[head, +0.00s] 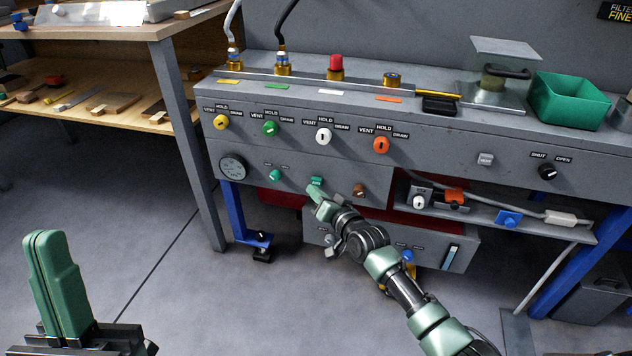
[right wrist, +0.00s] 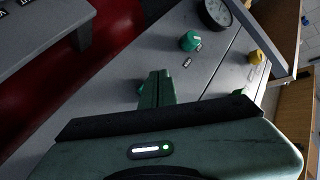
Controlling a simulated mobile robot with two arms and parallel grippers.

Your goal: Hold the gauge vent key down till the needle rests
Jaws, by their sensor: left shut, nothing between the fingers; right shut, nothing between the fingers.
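The round dial gauge (head: 232,167) is at the left end of the lower grey panel; its needle is too small to read. It also shows in the right wrist view (right wrist: 216,13). A small green key (head: 316,181) sits on the same panel, right of the green knob (head: 275,175). My right gripper (head: 313,190) is shut and empty, its tips at or just below this key. In the right wrist view the fingers largely hide that spot, so I cannot tell whether they touch it. My left gripper (head: 45,238) is shut and empty at the lower left, far from the panel.
Yellow (head: 221,122), green, white and orange valve knobs line the upper panel. A brown knob (head: 359,190) is right of the green key. A grey key marked VENT (head: 486,159) is further right. A green bin (head: 569,101) stands on top. Floor at left is clear.

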